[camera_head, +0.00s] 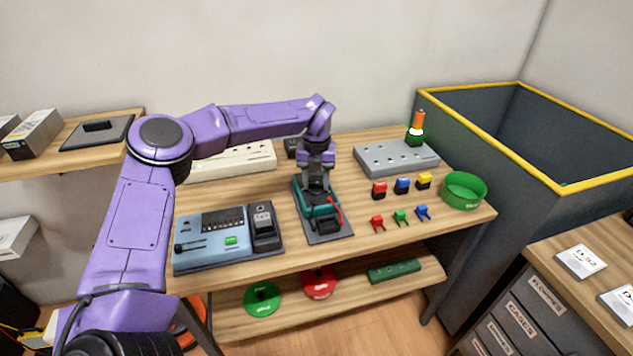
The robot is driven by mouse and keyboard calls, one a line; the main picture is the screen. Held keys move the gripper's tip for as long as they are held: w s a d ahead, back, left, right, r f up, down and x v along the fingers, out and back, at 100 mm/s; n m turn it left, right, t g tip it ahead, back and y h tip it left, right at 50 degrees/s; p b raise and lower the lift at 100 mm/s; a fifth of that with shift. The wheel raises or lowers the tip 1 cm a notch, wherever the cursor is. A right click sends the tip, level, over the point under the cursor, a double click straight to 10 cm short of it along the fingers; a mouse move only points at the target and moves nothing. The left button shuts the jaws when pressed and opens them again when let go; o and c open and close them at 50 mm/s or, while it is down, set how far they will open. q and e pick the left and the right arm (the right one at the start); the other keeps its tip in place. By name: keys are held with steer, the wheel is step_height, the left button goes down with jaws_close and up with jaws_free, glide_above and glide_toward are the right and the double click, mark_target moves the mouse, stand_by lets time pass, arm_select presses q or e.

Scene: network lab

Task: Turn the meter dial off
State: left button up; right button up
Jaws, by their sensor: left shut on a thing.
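The meter (322,213) is a teal and black device on a dark grey base plate (330,238) in the middle of the wooden table. A red lead or probe (335,209) shows at its right side. My left gripper (318,196) comes down over the upper part of the meter, pointing downward. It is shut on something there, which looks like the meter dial. The dial itself is hidden by the gripper, so its setting cannot be seen. My right gripper is not in view.
A blue-grey device (209,240) stands left of the meter. Small coloured connectors (402,186), a green bowl (464,190) and a grey block with holes (396,158) are to the right. A tall yellow-rimmed bin (560,189) stands beyond the table's right end.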

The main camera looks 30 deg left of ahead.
mark_target(316, 185)
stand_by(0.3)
arm_select(q)
steer(key=o, duration=1.1)
steer(key=shift+c, duration=0.2)
step_height(316, 185, up, 10)
steer(key=shift+r, duration=0.2)
